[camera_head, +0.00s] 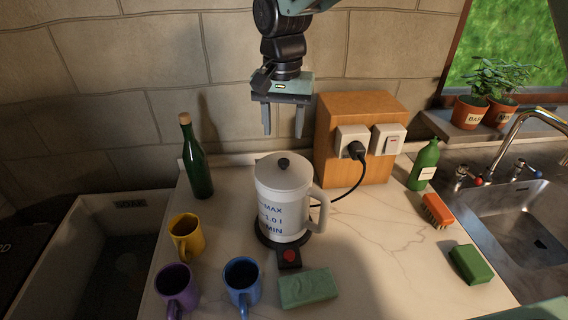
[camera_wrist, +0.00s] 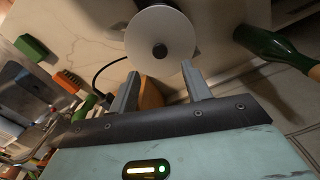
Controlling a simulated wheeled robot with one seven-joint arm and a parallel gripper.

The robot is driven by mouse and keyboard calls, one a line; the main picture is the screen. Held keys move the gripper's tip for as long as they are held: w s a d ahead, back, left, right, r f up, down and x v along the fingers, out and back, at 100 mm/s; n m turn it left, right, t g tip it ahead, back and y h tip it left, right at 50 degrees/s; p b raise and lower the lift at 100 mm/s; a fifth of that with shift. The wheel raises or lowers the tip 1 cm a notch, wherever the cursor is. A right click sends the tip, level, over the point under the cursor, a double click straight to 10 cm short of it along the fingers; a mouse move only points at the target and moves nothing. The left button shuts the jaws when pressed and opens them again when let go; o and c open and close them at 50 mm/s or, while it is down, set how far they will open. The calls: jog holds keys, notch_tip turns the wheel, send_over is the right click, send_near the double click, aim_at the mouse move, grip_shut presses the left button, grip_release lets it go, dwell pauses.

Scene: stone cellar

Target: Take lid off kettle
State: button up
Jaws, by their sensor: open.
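A white kettle (camera_head: 283,205) with blue markings stands upright on a dark base on the marble counter, its handle on the right. Its white lid (camera_head: 284,170), with a black knob (camera_head: 283,163), sits on top. In the wrist view the lid (camera_wrist: 147,27) is a white disc with the dark knob (camera_wrist: 160,50) in its middle. My gripper (camera_head: 283,134) is open and empty, pointing down above the kettle with a gap over the knob. In the wrist view the fingertips (camera_wrist: 162,73) are spread just short of the lid, touching nothing.
A green corked bottle (camera_head: 196,160) stands left of the kettle, and a wooden socket box (camera_head: 356,130) behind right. Yellow (camera_head: 185,240), purple (camera_head: 176,288) and blue (camera_head: 242,284) mugs and a green block (camera_head: 307,288) stand in front. The counter right of the kettle (camera_head: 380,250) is clear.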

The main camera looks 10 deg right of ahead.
aim_at(284, 160)
notch_tip(284, 160, down, 3)
jog(key=shift+f+p, duration=0.1)
jog(key=shift+p, duration=0.25)
jog(key=shift+w+f+p, duration=0.1)
jog(key=shift+f+p, duration=1.45)
jog(key=shift+f, duration=1.15)
jog(key=c, duration=1)
